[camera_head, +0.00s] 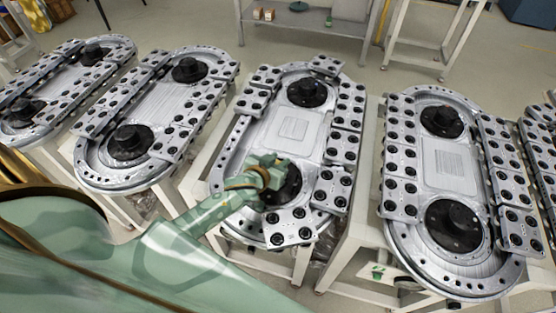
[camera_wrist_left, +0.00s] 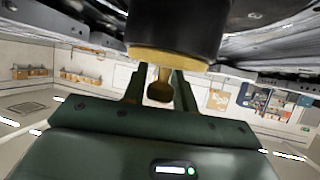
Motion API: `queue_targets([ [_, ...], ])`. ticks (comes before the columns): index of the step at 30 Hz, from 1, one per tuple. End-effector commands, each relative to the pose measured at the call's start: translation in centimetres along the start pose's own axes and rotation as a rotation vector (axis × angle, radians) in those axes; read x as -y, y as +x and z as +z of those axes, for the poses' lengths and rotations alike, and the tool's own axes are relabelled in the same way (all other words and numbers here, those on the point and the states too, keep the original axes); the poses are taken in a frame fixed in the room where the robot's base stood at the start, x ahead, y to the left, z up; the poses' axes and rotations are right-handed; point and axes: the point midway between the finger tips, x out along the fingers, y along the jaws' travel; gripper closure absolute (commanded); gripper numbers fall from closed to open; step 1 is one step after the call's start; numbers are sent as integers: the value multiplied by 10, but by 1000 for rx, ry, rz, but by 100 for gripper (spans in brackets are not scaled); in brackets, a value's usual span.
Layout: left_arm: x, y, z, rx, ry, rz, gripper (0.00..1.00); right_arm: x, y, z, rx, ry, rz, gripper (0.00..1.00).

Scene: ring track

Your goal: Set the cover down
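The cover (camera_wrist_left: 178,28) is a dark cylinder with a brass-coloured rim and a brass stem ending in a round knob (camera_wrist_left: 160,92). It fills the top middle of the left wrist view, which looks upside down. My left gripper (camera_wrist_left: 160,82) has a finger on each side of the knob, close against it, and looks shut on it. The gripper hides the cover and part of that hub there. My right gripper is not in view.
Similar oval tracks on white stands are on both sides: one to the right (camera_head: 455,205), one to the left (camera_head: 165,95), and others beyond. Dark-holed carriage plates (camera_head: 345,120) line the track edges. A grey shelf (camera_head: 305,20) stands behind. Open floor lies beyond the tracks.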

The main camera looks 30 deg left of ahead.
Motion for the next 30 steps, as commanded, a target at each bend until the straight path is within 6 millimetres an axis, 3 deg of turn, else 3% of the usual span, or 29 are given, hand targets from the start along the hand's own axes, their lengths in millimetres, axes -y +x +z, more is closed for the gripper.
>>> queue_targets([
  [13,0,-8,-3,2,0,1,54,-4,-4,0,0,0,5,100],
  [24,0,-90,-3,3,-1,0,54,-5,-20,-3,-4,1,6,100],
  [30,0,-117,-2,2,0,0,54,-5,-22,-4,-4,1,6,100],
])
